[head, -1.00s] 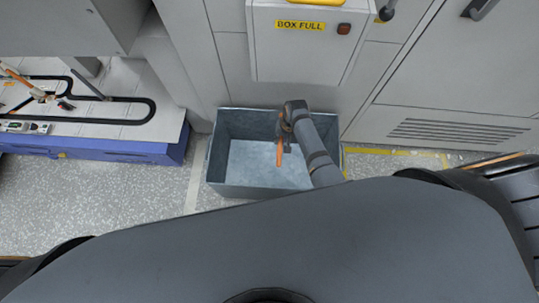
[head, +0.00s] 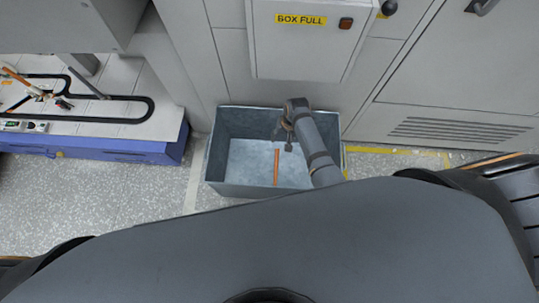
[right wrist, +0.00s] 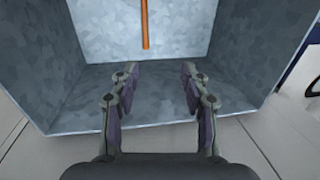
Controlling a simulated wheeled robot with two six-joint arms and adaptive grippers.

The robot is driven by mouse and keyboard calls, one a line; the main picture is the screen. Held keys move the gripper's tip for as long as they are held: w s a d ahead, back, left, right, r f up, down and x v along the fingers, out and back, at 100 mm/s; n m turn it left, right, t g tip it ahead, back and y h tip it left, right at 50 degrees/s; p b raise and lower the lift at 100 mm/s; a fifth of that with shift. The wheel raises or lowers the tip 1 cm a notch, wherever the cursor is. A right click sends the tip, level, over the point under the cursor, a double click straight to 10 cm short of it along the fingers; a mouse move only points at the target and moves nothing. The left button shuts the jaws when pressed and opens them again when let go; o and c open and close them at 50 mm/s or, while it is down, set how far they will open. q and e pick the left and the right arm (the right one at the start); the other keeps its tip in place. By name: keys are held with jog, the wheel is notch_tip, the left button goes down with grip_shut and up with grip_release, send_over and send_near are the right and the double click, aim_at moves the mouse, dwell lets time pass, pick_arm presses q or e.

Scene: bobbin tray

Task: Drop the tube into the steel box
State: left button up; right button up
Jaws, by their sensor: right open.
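The steel box (head: 222,188) is an open grey metal bin on the floor in the middle of the head view; its wall also shows in the right wrist view (right wrist: 240,60). The orange tube (head: 276,168) is inside the box's outline, apart from my gripper; I cannot tell whether it rests on the bottom. In the right wrist view the tube (right wrist: 144,25) is at the top, beyond the fingertips. My right gripper (head: 285,133) is over the box, with its fingers (right wrist: 160,70) spread and nothing between them. My left gripper is not in view.
A grey cabinet with a BOX FULL label (head: 300,20) stands directly behind the box. At the left is a workbench with a blue edge (head: 120,150) and a black looped track (head: 120,97). Speckled floor (head: 130,195) is clear left of the box.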

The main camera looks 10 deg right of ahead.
notch_tip(320, 180, up, 11)
jog(key=d, duration=0.1)
jog(key=shift+s+d, duration=0.25)
jog(key=shift+d, duration=0.1)
dwell(0.4)
